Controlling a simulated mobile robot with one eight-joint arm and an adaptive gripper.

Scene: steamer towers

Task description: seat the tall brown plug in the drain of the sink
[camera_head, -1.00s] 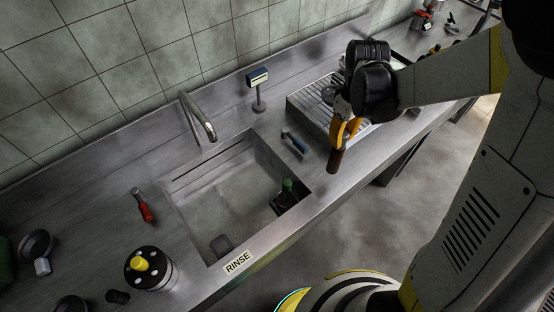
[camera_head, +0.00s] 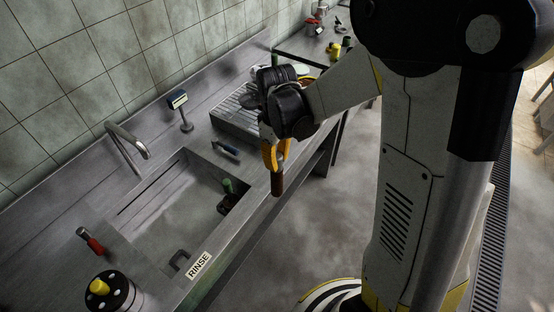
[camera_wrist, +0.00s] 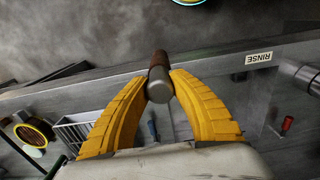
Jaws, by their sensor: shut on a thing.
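My gripper (camera_head: 275,157), with yellow fingers, is shut on the tall brown plug (camera_head: 277,183). The plug hangs roughly upright from the fingertips, over the counter's front edge to the right of the sink. In the wrist view the plug (camera_wrist: 159,72) sits between the two fingertips, with a grey end toward the camera and brown beyond. The sink (camera_head: 165,222) is a steel basin at the lower left. A dark bottle with a green top (camera_head: 228,198) stands in its right corner. A dark object (camera_head: 180,259) lies at its near side. I cannot make out the drain.
The tap (camera_head: 128,145) arches behind the sink. A red-handled tool (camera_head: 93,242) and a black dotted pot with a yellow knob (camera_head: 112,294) are at left.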

